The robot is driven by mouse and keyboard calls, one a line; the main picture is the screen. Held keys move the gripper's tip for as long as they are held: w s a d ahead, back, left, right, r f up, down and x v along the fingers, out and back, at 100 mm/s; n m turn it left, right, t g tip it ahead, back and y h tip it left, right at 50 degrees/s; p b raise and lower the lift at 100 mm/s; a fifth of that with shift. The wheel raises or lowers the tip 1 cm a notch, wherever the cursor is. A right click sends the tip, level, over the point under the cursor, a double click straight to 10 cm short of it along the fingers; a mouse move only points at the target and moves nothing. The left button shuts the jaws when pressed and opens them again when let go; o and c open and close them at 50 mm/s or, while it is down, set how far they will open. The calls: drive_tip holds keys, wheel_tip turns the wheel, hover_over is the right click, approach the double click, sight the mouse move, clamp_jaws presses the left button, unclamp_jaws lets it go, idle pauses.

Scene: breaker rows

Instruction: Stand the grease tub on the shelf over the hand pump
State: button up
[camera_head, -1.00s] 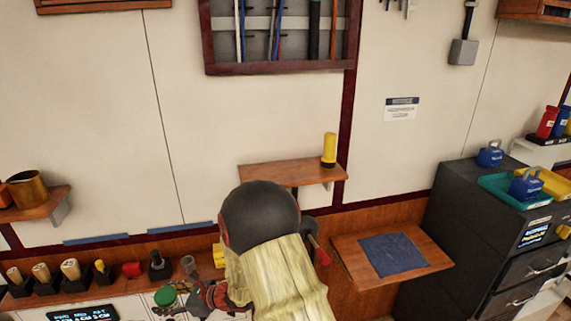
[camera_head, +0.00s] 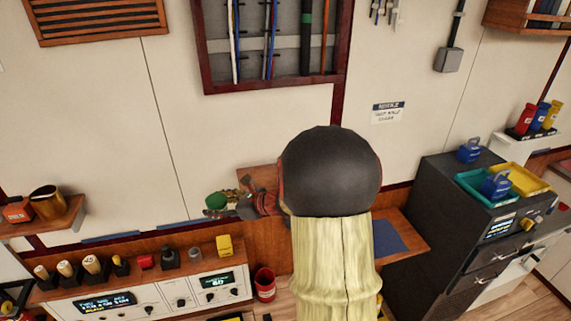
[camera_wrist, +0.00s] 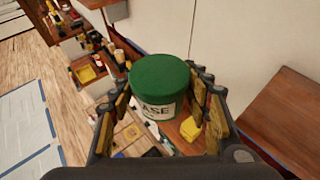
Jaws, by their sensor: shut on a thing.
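The grease tub (camera_wrist: 158,90) has a green lid and a white body with a label ending in "ASE". In the wrist view my gripper (camera_wrist: 165,112) is shut on it from both sides. In the head view the tub (camera_head: 216,201) and my gripper (camera_head: 232,206) are in front of the wall, just left of a small wooden shelf (camera_head: 255,179). My arm hides most of that shelf. A wooden surface, probably this shelf, is at the right of the wrist view (camera_wrist: 288,118). I cannot make out the hand pump; the area under the shelf is largely covered by my arm.
A counter (camera_head: 130,277) with tools and a yellow block (camera_head: 224,245) lies below left. A red bucket (camera_head: 265,284) stands beside it. Another shelf (camera_head: 60,215) at the left holds a brass pot. A lower board with a blue mat (camera_head: 388,240) and a dark cabinet (camera_head: 440,215) are at the right.

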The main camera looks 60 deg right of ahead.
drive_tip(key=s+d+r+m+h+p, duration=0.1)
drive_tip(key=s+d+r+p, duration=0.2)
drive_tip(key=r, duration=0.3)
drive_tip(key=s+d+r+h+p, duration=0.1)
drive_tip(key=s+d+r+p, duration=0.25)
drive_tip(key=r, duration=0.35)
drive_tip(key=p, duration=0.4)
hover_over(254, 180)
drive_tip(key=a, duration=0.1)
drive_tip(key=f, duration=0.8)
drive_tip(key=shift+s, duration=0.25)
drive_tip(key=shift+w+d+f, duration=0.35)
drive_tip(key=shift+d+f, duration=0.15)
drive_tip(key=shift+f, duration=0.3)
drive_tip(key=shift+f+p, duration=0.6)
drive_tip(key=shift+f, duration=0.9)
drive_tip(key=shift+f, duration=0.15)
drive_tip(key=o, duration=1.4)
